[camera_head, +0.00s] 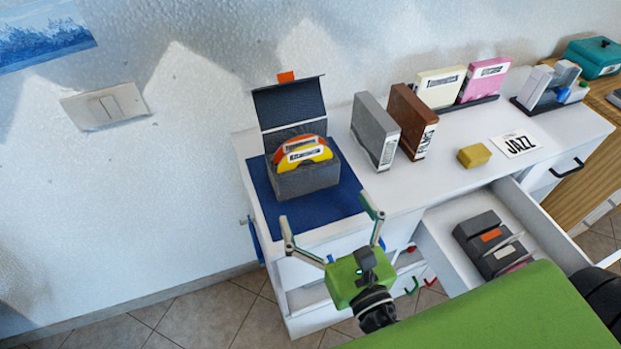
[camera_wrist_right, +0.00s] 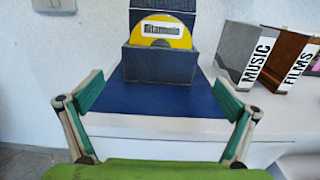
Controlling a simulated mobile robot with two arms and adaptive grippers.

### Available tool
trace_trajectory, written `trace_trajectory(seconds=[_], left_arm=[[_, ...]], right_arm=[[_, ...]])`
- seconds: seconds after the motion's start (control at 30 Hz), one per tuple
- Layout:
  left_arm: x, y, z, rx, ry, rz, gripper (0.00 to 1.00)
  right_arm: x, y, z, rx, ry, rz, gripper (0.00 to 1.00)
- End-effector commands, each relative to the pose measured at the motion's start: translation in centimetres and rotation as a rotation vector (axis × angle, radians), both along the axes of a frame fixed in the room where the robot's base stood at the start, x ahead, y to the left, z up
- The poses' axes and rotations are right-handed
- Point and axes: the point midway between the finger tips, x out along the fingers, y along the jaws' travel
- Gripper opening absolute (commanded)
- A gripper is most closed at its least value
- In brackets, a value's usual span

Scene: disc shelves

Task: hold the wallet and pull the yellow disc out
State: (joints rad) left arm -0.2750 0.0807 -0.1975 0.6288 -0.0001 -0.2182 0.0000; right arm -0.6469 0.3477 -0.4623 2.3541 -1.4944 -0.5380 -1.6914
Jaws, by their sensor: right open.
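The wallet (camera_head: 304,180) is a dark grey open box with its lid raised, standing on a blue mat (camera_head: 340,201) at the left end of the white cabinet. The yellow disc (camera_head: 305,157) stands upright in it with a white label, in front of an orange-red disc (camera_head: 297,143). In the right wrist view the yellow disc (camera_wrist_right: 160,32) shows above the wallet's front wall (camera_wrist_right: 158,66). My right gripper (camera_head: 328,204) is open and empty, in front of the mat's near edge and apart from the wallet. My left gripper is not in view.
A grey MUSIC box (camera_head: 372,128) and a brown FILMS box (camera_head: 408,115) stand right of the mat. A yellow block (camera_head: 474,156) and a JAZZ card (camera_head: 516,144) lie further right. An open drawer (camera_head: 441,250) juts out at the right, holding dark cases.

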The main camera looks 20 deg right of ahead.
Motion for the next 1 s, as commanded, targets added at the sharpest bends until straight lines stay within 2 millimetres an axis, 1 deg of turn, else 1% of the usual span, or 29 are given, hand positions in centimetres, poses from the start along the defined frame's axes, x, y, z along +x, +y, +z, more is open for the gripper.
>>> trace_trajectory(seconds=[0.07, 0.23, 0.33, 0.47, 0.6, 0.7, 0.8, 1.0], left_arm=[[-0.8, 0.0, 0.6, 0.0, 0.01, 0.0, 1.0], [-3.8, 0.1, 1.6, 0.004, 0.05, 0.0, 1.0], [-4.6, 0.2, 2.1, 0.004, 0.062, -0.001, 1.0], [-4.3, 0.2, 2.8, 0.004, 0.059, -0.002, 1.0], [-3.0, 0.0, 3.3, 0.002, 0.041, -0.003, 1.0], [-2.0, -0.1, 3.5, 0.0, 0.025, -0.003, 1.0], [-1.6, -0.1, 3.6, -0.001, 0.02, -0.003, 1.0], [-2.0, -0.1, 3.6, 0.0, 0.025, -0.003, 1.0]], right_arm=[[1.0, 0.0, 0.4, -0.001, -0.004, -0.001, 1.0], [4.0, 0.1, 0.5, 0.0, -0.005, -0.001, 1.0], [6.0, 0.2, 0.5, 0.0, -0.004, -0.001, 1.0], [8.6, 0.2, 0.4, 0.001, -0.003, -0.002, 1.0], [10.9, 0.3, 0.3, 0.002, -0.002, -0.001, 1.0], [12.0, 0.4, 0.1, 0.001, -0.001, 0.0, 1.0], [12.8, 0.4, 0.1, 0.002, 0.0, 0.0, 1.0], [13.2, 0.4, 0.0, 0.001, 0.001, 0.0, 1.0]])
